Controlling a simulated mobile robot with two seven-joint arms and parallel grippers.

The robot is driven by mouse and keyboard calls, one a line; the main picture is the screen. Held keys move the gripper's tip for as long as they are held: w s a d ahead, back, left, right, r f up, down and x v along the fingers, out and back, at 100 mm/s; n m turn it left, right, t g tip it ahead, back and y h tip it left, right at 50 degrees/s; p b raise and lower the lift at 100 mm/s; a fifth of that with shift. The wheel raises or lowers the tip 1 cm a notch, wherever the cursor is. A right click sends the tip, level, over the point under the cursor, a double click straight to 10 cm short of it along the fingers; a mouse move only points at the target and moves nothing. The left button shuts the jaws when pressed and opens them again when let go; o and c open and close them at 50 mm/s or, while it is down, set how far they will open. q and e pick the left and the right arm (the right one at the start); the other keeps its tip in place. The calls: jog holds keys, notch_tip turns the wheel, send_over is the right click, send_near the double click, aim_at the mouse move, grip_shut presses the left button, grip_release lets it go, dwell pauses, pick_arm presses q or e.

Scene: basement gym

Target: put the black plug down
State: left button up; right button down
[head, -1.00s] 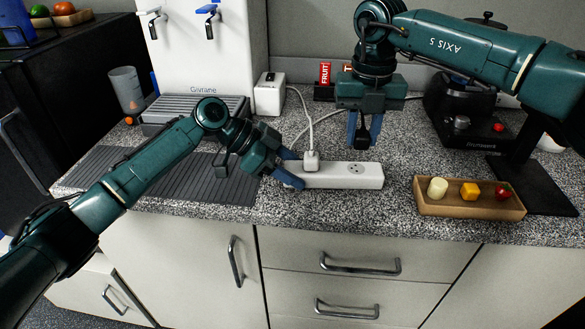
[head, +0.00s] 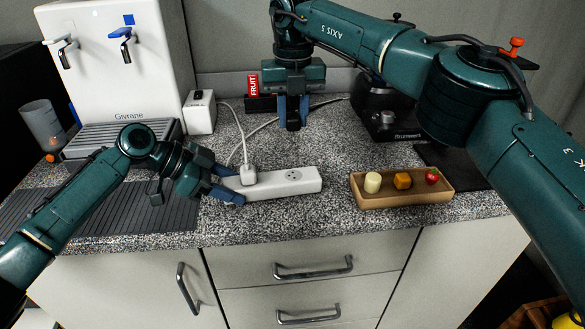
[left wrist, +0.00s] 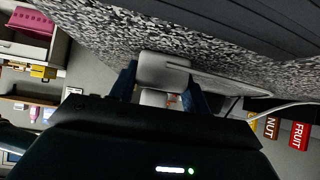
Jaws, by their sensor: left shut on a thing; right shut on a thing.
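The white power strip (head: 276,188) lies on the speckled counter. A white plug (head: 248,175) stands in its left end, and a round socket to the right of it shows empty. My left gripper (head: 235,185) is shut on the strip's left end; in the left wrist view the white strip (left wrist: 163,72) shows between its fingers. My right gripper (head: 292,118) points down behind the strip, apart from it. It is shut on the black plug (head: 293,113), which is mostly hidden between the blue fingers.
A wooden tray (head: 405,199) with small food pieces stands right of the strip. A white box (head: 199,112), a water dispenser (head: 115,60) and a black machine (head: 385,110) stand behind. A pale cord crosses the counter. Speckled counter is bare between strip and tray.

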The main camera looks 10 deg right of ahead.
aim_at(299, 120)
jog(key=shift+w+d+r, duration=0.1)
jog(key=shift+w+d, duration=0.2)
jog(key=shift+w, duration=0.3)
jog(key=shift+w+d+f, duration=0.15)
jog(key=shift+d+f, duration=0.05)
jog(key=shift+d, duration=0.15)
notch_tip(299, 120, down, 10)
jog(key=shift+r, duration=0.1)
jog(key=shift+f, duration=0.6)
jog(key=c, duration=1.1)
grip_release()
jog(key=shift+c, duration=0.2)
notch_tip(299, 120, up, 9)
jog(key=shift+f, duration=0.1)
